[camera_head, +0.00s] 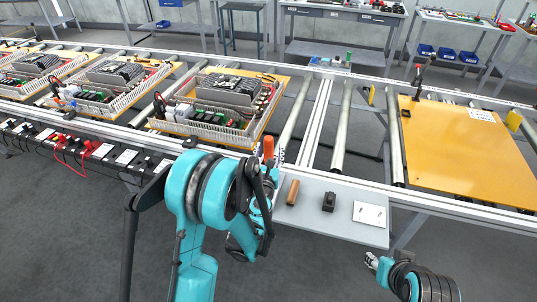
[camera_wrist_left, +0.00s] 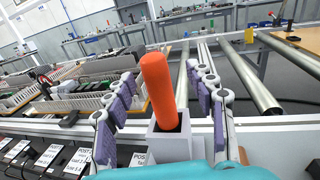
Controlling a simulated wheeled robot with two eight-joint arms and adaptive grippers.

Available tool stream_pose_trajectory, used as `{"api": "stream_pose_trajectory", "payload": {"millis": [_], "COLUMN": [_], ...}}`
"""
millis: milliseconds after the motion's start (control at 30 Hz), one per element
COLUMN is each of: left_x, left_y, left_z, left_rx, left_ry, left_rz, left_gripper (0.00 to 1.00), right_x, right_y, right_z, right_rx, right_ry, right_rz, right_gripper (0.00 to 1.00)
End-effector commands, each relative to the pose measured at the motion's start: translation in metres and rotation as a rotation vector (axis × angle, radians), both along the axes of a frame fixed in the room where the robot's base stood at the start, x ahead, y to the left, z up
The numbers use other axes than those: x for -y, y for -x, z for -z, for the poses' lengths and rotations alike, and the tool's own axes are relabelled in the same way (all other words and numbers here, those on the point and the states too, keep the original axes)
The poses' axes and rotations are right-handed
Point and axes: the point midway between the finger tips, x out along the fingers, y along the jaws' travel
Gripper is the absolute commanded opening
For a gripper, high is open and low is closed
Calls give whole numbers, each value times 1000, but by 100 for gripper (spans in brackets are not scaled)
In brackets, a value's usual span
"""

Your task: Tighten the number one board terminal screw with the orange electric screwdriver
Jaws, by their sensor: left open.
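The orange screwdriver (camera_head: 268,147) stands upright at the conveyor's front edge in the head view. In the left wrist view its orange handle (camera_wrist_left: 158,88) leans slightly and stands in a square grey holder (camera_wrist_left: 170,144). My left gripper (camera_head: 262,188) is open, with its purple-padded fingers (camera_wrist_left: 162,100) on either side of the handle and gaps showing at both sides. Its fingertips are partly hidden in the head view. My right gripper (camera_head: 372,261) is low at the right, away from the screwdriver; its jaw state is unclear. The nearest wired board (camera_head: 264,128) is left of centre; its terminal screws are too small to make out.
More wired boards (camera_head: 118,78) sit along the conveyor at left. A bare orange panel (camera_head: 455,150) lies at right. A grey shelf (camera_head: 345,225) holds a brown block (camera_head: 293,192), a black part (camera_head: 329,202) and a white plate (camera_head: 369,214). Metal rollers (camera_head: 342,125) lie between.

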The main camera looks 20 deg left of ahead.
Motion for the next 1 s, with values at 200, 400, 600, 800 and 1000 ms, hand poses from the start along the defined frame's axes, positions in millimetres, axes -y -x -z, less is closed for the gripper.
{"api": "stream_pose_trajectory", "payload": {"millis": [200,400,600,800,1000], "left_x": [-12,-13,-13,-13,-13], "left_y": [-32,-45,-45,-45,-45], "left_z": [7,5,4,4,4], "left_rx": [1,2,2,1,1], "left_ry": [-2,-2,-2,-3,-3], "left_rz": [0,1,1,1,1], "left_gripper": [55,55,47,0,0], "right_x": [0,0,0,0,0], "right_y": [0,0,0,0,0], "right_z": [14,16,15,15,15], "right_rx": [0,0,0,0,0], "right_ry": [0,0,0,0,0], "right_rz": [0,0,0,0,0], "right_gripper": [40,40,40,40,40]}}
